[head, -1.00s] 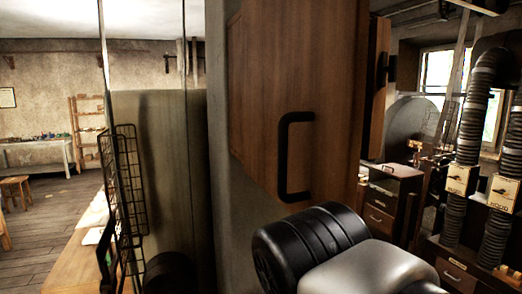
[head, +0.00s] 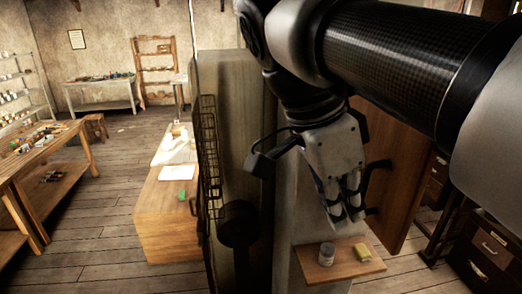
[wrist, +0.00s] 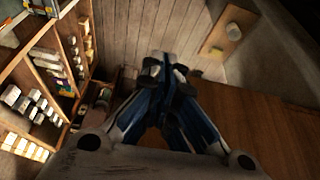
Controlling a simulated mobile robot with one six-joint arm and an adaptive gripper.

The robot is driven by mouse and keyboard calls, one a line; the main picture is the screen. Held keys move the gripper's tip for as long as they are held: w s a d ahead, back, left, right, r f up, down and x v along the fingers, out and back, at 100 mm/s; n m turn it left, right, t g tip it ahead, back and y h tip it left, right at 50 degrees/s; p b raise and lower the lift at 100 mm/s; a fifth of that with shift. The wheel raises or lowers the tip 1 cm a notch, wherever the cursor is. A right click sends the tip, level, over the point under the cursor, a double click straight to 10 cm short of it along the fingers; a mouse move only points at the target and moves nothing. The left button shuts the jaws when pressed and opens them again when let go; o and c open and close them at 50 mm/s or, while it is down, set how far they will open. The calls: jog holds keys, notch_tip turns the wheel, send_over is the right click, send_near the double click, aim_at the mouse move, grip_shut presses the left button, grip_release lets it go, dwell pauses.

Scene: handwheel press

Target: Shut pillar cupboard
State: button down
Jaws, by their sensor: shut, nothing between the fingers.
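The cupboard door (head: 398,175) is a brown wooden panel beside the grey pillar (head: 288,225), partly hidden behind my arm. It appears to stand out at an angle from the pillar. Its black handle (head: 376,182) is just right of my gripper (head: 346,218). My gripper points down with its fingers together and empty, in front of the pillar side of the door. I cannot tell whether it touches the handle or door. In the wrist view, the fingertips (wrist: 168,72) are together, and a brown wooden panel (wrist: 255,130), likely the door, lies at the lower right.
A small wooden shelf (head: 312,272) on the pillar holds a jar (head: 327,254) and a yellow block (head: 362,252). A black wire rack (head: 209,150) hangs left of the pillar. A wooden bench (head: 155,215) stands left. A dark drawer cabinet (head: 490,250) stands right. Floor is open at left.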

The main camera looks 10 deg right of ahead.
jog(key=d+f+p, duration=0.1)
jog(key=d+f, duration=0.6)
jog(key=shift+w+f, duration=0.2)
dwell(0.4)
